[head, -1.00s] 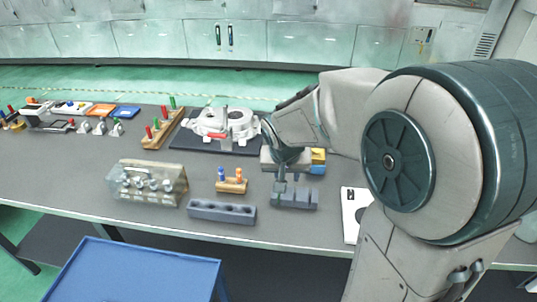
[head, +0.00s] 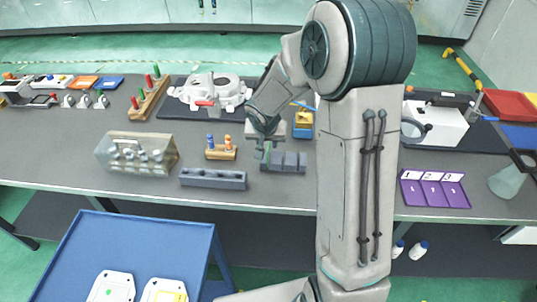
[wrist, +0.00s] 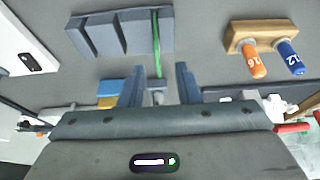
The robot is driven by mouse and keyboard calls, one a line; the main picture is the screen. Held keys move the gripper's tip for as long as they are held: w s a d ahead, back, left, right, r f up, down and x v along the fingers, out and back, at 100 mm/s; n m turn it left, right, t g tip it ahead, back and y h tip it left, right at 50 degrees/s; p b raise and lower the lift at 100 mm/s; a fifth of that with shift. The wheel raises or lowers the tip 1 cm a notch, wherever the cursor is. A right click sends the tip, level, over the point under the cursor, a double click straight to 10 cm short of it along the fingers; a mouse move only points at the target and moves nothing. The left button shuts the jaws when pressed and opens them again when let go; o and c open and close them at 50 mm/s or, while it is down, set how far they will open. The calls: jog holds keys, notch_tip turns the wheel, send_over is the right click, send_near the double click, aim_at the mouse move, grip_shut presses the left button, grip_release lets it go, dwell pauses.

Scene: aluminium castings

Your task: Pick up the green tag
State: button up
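The green tag (wrist: 156,42) shows edge-on in the wrist view as a thin green strip, standing at one end of a grey slotted rack (wrist: 104,36). In the head view the rack (head: 287,162) stands near the front edge of the bench. My gripper (wrist: 159,80) is open, with its two blue-grey fingers apart and nothing held between them. The tag lies ahead of the gap between the fingers. In the head view my gripper (head: 263,146) is just above the rack's left end, and my wrist covers part of that area.
A long grey block with holes (head: 213,179) and a wooden block with blue and orange pegs (head: 221,153) stand left of the rack. A clear case (head: 136,153) is farther left. A blue cart (head: 130,245) stands in front. A purple numbered mat (head: 435,189) lies right of my arm.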

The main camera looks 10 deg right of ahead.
jog(key=shift+x, duration=2.55)
jog(key=shift+s+d, duration=0.1)
grip_shut()
